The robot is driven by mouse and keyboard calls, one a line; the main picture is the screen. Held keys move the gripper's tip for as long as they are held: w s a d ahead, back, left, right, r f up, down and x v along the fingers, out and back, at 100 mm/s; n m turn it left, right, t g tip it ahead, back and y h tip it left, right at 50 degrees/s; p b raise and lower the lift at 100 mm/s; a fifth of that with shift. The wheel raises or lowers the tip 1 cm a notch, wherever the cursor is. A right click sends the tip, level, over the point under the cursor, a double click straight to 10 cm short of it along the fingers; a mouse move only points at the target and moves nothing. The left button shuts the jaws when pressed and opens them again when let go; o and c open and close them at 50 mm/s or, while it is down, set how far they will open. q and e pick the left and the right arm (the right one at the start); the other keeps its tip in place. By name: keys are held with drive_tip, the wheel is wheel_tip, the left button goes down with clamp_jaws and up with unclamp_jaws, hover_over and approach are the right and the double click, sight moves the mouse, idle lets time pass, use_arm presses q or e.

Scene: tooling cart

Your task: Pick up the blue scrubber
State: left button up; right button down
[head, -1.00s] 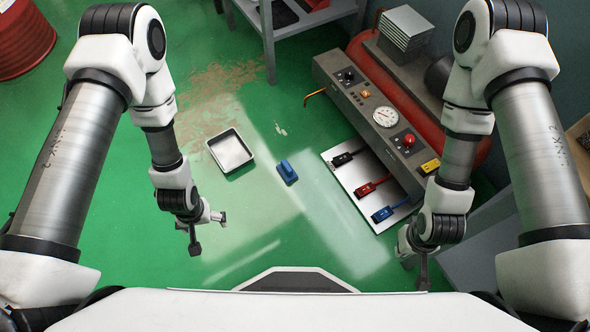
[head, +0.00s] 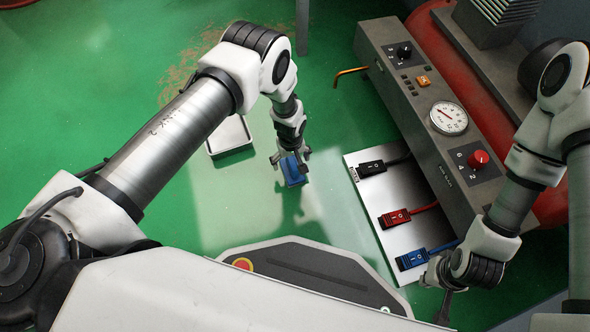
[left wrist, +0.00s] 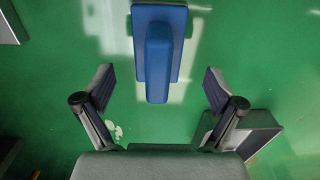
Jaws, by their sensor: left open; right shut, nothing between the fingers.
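The blue scrubber (head: 291,171) rests on the green floor, seen from above with its raised handle. In the left wrist view the scrubber (left wrist: 158,50) is at the top centre, and its lower end lies between and ahead of the fingertips. My left gripper (head: 290,157) is over the scrubber in the head view. In the left wrist view my left gripper (left wrist: 160,85) has its fingers wide apart, one on each side, with no contact visible. My right gripper (head: 445,300) is low at the right, shut and empty, partly hidden by its arm.
A shallow white tray (head: 230,136) lies left of the scrubber. A white panel (head: 372,204) with black, red and blue switches (head: 411,259) lies to the right, beside a grey control box (head: 420,110) with a gauge. Open green floor surrounds the scrubber.

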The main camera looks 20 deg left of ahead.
sight(292, 162)
use_arm(q)
drive_tip(key=f+b, duration=0.2)
drive_tip(key=f, duration=0.1)
drive_tip(key=f+b, duration=0.1)
drive_tip(key=shift+s+d+f, duration=0.2)
drive_tip(key=shift+d+f, duration=0.15)
drive_tip(key=shift+f, duration=0.05)
drive_tip(key=shift+r, duration=0.1)
drive_tip(key=shift+c, duration=0.6)
drive_tip(key=c, duration=1.4)
drive_tip(key=shift+o, duration=0.2)
drive_tip(key=shift+r, duration=0.1)
wheel_tip(292, 162, up, 10)
drive_tip(key=p, duration=0.6)
drive_tip(key=o, duration=0.6)
drive_tip(key=shift+c, duration=1.3)
